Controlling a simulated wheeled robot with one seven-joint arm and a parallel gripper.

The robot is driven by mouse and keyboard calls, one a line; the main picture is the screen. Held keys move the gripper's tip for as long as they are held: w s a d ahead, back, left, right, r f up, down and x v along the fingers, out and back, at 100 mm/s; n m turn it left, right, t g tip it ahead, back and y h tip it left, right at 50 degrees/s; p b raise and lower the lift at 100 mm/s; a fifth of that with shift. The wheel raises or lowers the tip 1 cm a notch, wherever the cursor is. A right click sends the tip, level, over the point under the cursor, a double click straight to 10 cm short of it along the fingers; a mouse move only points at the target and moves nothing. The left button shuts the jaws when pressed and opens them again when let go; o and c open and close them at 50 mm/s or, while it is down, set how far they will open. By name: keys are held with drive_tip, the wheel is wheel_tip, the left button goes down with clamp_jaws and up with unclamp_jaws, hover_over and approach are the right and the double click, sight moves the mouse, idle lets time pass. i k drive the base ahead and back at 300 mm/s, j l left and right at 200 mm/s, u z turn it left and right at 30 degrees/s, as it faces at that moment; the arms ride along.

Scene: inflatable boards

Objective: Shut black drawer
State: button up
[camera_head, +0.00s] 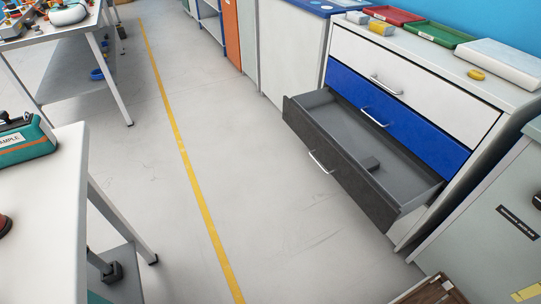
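The black drawer (335,167) is the lowest drawer of a cabinet at the right and stands pulled well out. It has a dark front with a silver bar handle (321,162). Its grey inside shows, with a small dark block (370,163) in it. Above it, the blue drawer (400,122) and the white drawer (410,84) are shut, each with a silver handle. My gripper is not in view.
Open grey floor with a yellow line (185,160) lies left of the drawer. A white table (45,215) stands at the near left, another table (75,28) farther back. A grey cabinet (485,225) and a brown crate (432,291) are at the near right. Trays (437,34) lie on the cabinet top.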

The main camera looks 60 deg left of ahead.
sight(339, 138)
drive_tip(key=u, duration=0.45)
drive_tip(key=l+u, duration=0.1)
drive_tip(key=u, duration=1.15)
drive_tip(key=l+u, duration=0.1)
drive_tip(key=u, duration=0.8)
drive_tip(key=i+j+u, duration=0.2)
drive_tip(key=i, duration=0.2)
drive_tip(key=i+j+u, duration=0.2)
drive_tip(key=i, duration=0.2)
